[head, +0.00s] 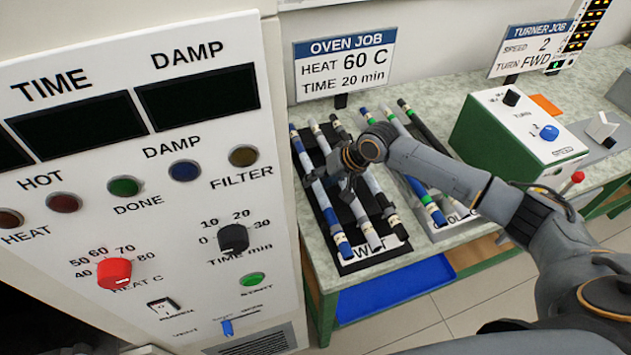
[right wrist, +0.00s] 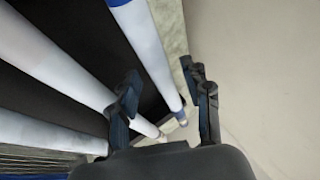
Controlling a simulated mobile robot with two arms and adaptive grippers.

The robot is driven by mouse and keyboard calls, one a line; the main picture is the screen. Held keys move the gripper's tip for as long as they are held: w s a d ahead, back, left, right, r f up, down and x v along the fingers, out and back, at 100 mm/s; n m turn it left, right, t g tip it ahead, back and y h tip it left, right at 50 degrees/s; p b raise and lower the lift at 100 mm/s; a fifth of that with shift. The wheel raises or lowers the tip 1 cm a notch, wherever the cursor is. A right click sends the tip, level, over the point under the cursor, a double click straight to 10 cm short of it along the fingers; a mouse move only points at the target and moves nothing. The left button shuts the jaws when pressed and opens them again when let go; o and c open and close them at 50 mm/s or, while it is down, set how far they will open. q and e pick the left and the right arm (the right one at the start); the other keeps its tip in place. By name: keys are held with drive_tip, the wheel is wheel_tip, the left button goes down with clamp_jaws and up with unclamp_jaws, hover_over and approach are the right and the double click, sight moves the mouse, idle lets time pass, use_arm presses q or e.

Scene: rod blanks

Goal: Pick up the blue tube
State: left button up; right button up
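A white tube with blue ends (head: 332,219) lies at the left edge of the black rack labelled WET. My right gripper (head: 328,184) is over the middle of this tube in the head view. In the right wrist view the gripper (right wrist: 161,88) is open, and the blue-ended tube (right wrist: 148,48) runs between its fingers. I cannot tell whether the fingers touch it. Another blue-ended tube (head: 433,207) lies in the second rack to the right. My left gripper is not in view.
More white and black-ended tubes (head: 367,232) lie beside it in the WET rack (head: 376,256). The oven panel (head: 150,220) stands close on the left. A green turner box (head: 515,125) stands to the right. A blue tray (head: 395,290) is below the bench.

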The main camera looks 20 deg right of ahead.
clamp_jaws()
